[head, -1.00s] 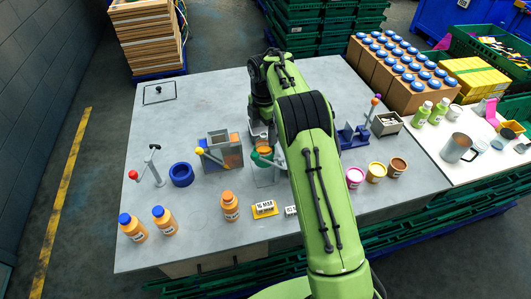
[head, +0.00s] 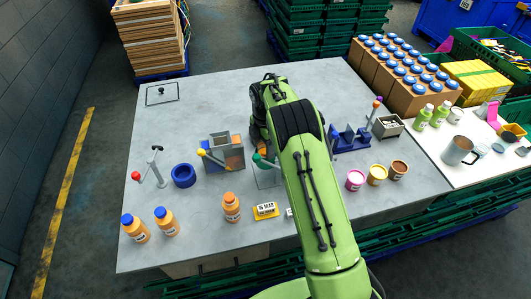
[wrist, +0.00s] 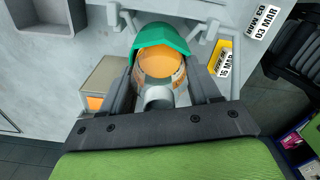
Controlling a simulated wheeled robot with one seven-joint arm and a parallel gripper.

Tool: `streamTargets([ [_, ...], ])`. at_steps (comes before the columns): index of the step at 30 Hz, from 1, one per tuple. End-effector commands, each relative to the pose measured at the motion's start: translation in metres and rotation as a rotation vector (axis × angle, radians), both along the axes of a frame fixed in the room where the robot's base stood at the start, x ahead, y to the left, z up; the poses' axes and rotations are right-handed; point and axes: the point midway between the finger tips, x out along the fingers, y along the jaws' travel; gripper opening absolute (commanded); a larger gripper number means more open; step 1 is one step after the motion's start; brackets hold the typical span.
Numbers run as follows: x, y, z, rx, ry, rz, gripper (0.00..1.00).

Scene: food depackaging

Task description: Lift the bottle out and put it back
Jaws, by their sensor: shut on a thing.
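An orange bottle (wrist: 158,64) is between the two fingers of my gripper (wrist: 162,78) in the wrist view. The fingers are shut on it from both sides. A green curved piece (wrist: 160,36) arches over the bottle's far side; a green lever knob (head: 264,160) shows at the same stand in the head view. In the head view my arm hides most of the gripper, and only a little orange shows by the knob. I cannot tell whether the bottle still touches the stand.
A grey box with a yellow-knobbed lever (head: 228,152) stands left of the gripper, near a blue ring (head: 183,175). Orange bottles (head: 231,207) and a yellow date block (head: 266,210) stand in front. A blue rack (head: 350,139) stands right.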

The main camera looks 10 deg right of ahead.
Motion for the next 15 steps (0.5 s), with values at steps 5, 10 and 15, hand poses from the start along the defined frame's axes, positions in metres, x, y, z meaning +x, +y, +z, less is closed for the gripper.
streamTargets([
  [5,0.0,0.0,0.0,0.0,-0.001,0.0,0.17],
  [10,0.0,0.0,0.002,0.001,-0.002,0.0,0.17],
  [15,0.001,0.0,0.018,0.002,-0.005,0.001,0.17],
])
